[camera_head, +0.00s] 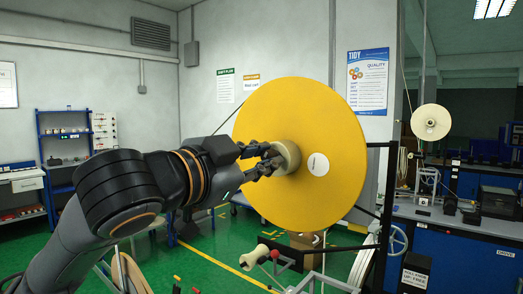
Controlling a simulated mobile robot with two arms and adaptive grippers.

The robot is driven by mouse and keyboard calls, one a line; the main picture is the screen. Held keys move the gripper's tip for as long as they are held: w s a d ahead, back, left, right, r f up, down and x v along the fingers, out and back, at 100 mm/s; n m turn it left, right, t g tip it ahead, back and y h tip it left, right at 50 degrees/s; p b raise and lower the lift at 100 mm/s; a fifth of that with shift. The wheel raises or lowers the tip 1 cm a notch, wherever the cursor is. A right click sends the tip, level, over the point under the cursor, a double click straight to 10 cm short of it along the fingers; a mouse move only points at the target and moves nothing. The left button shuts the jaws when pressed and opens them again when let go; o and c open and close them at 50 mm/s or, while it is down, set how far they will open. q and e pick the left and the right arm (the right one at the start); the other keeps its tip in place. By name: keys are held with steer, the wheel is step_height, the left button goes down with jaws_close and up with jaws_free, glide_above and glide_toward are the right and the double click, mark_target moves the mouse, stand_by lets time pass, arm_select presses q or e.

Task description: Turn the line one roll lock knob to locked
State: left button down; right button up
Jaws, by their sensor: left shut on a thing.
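A large yellow disc (325,115) stands upright in the middle of the view, with a round white label on its face. A cream cylindrical knob (291,155) sticks out from the disc's centre; I take it for the roll lock knob. My left gripper (272,161) reaches in from the left and is shut on this knob. The fingers hide part of its near side, and I see no lock marking on it. My right gripper is not in view.
Below the disc is a dark frame with a small cream roller (252,258) and a red knob. A blue bench (450,245) with equipment and a smaller cream roll (431,122) stands at right. Blue shelving (62,135) is at back left. Green floor shows between.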

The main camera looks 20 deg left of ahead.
arm_select(q)
steer(key=m+p, duration=0.1)
steer(key=m, duration=0.2)
steer(key=m+p, duration=0.2)
steer(key=m, duration=0.1)
steer(key=shift+r+m, duration=0.2)
steer(key=shift+m, duration=0.1)
steer(key=m+p, duration=0.2)
steer(key=m, duration=0.1)
steer(key=shift+f+m+p, duration=0.2)
steer(key=shift+m+p, duration=0.5)
steer(key=shift+m, duration=0.5)
steer(key=c, duration=1.2)
jaws_free()
steer(key=shift+f, duration=0.1)
